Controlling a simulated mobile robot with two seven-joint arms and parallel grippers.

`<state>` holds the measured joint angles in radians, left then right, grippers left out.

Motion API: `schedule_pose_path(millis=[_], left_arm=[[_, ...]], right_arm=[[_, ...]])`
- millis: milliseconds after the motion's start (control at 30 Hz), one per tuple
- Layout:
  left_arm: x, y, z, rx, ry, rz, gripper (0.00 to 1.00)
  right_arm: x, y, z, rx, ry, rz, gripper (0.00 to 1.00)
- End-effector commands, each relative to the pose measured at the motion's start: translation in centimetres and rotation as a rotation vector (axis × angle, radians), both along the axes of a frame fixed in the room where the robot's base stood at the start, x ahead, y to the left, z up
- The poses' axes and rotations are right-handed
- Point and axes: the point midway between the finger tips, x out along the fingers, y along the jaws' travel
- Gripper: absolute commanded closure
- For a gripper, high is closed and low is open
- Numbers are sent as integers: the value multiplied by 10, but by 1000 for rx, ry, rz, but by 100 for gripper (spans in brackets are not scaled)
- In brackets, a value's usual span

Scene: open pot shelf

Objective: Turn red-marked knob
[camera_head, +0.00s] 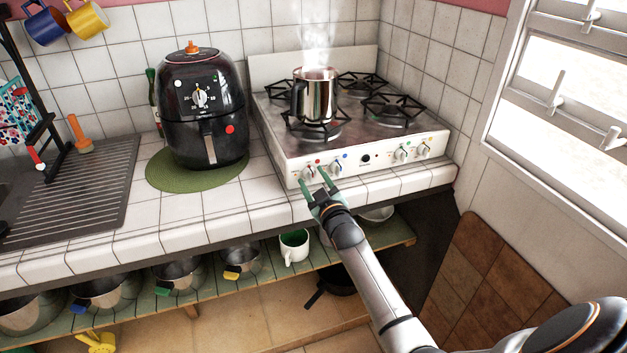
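The stove (284,168) has a white front panel with a row of knobs. The leftmost knob (308,172) sits beside a red dot and is the red-marked one. My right gripper (313,180) reaches up to it from below. Its two greenish fingers are apart, with the tips close to the knob on either side. I cannot tell whether they touch it. My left gripper is not in view.
A steaming metal pot (316,95) stands on a front burner. Other knobs (336,169) line the panel to the right. A black air fryer (203,110) stands left on a green mat (163,178). A shelf below holds bowls and a white mug (293,248).

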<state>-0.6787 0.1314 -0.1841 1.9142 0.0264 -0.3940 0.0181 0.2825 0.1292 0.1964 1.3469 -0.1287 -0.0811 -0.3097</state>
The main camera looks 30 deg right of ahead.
Motion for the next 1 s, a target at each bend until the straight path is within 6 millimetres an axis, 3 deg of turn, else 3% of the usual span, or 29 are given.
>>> schedule_pose_path(millis=[100,467,667,1000], left_arm=[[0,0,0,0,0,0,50],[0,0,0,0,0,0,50],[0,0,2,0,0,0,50],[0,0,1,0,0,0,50]], right_arm=[[0,0,0,-2,0,0,28],[-6,1,0,-4,1,0,28],[-31,8,-1,-3,2,0,28],[-93,22,-1,-2,1,0,28]])
